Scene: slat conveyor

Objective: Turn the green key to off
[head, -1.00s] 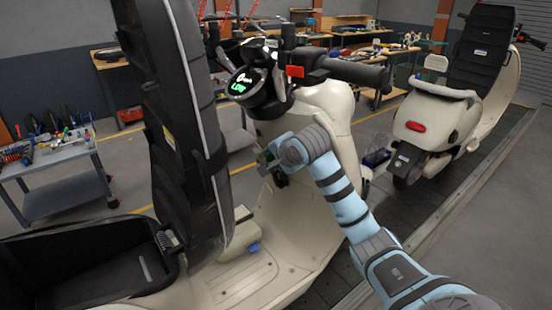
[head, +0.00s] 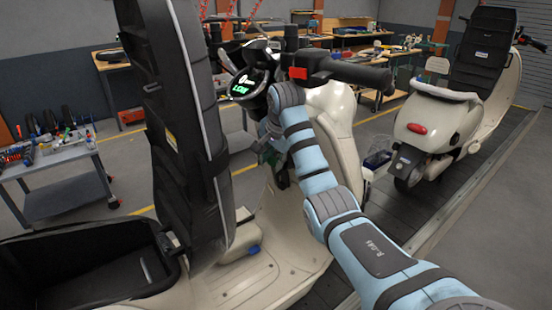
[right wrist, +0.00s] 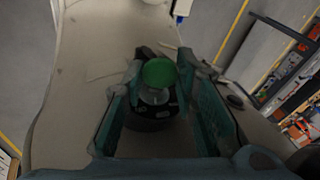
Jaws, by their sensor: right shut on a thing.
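The green key (right wrist: 158,73) has a round green head and sits in a dark lock housing (right wrist: 150,115) on the cream scooter's front body, in the right wrist view. My right gripper (right wrist: 160,70) has one finger on each side of the key head and is shut on it. In the head view my right gripper (head: 268,155) is at the inner side of the scooter's front body (head: 333,105), mostly hidden behind my wrist, and the key cannot be made out there. The lock's markings are too small to read. My left gripper is not in view.
The scooter's raised black seat (head: 180,110) stands upright on the left, above the open storage box (head: 70,265). The handlebar (head: 345,72) and lit dashboard (head: 243,88) are just above my right wrist. A second scooter (head: 440,115) stands farther along the conveyor.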

